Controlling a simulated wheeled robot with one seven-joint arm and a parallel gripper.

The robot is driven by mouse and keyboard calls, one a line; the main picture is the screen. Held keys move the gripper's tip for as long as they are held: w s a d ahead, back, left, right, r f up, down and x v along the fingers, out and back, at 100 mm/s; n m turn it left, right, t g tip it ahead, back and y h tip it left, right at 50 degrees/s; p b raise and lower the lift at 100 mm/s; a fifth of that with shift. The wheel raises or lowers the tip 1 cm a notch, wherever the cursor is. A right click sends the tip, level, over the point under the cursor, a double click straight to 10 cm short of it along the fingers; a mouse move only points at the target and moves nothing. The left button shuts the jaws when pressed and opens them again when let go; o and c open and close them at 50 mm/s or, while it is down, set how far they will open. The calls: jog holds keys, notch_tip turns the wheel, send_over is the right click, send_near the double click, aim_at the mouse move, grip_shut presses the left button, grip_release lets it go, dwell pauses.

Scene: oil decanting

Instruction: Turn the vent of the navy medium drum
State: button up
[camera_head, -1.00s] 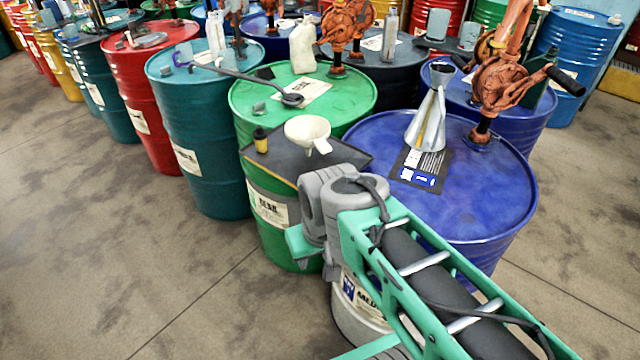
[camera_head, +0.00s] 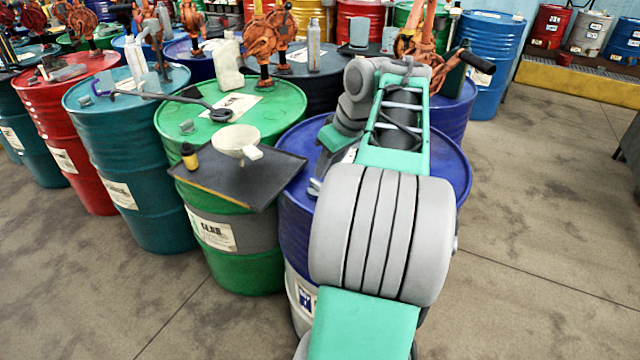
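The navy medium drum (camera_head: 296,218) stands in front, right of the green drum. Its white lower label (camera_head: 303,298) shows partly at the front. My arm reaches across its top and hides most of the lid.
The green drum (camera_head: 225,262) stands close on the left, with a dark tray (camera_head: 262,186) on it bearing a cream funnel (camera_head: 237,141) and a small yellow-and-black bottle (camera_head: 189,155). An orange hand pump (camera_head: 425,47) rises behind my arm. Open floor (camera_head: 540,220) lies to the right.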

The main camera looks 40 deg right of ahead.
aim_at(319, 182)
jog(key=b+x, duration=0.1)
jog(key=x, duration=0.5)
jog(key=shift+w+a+f, duration=0.1)
jog(key=shift+w+f, duration=0.15)
jog(key=shift+f, duration=0.05)
grip_shut()
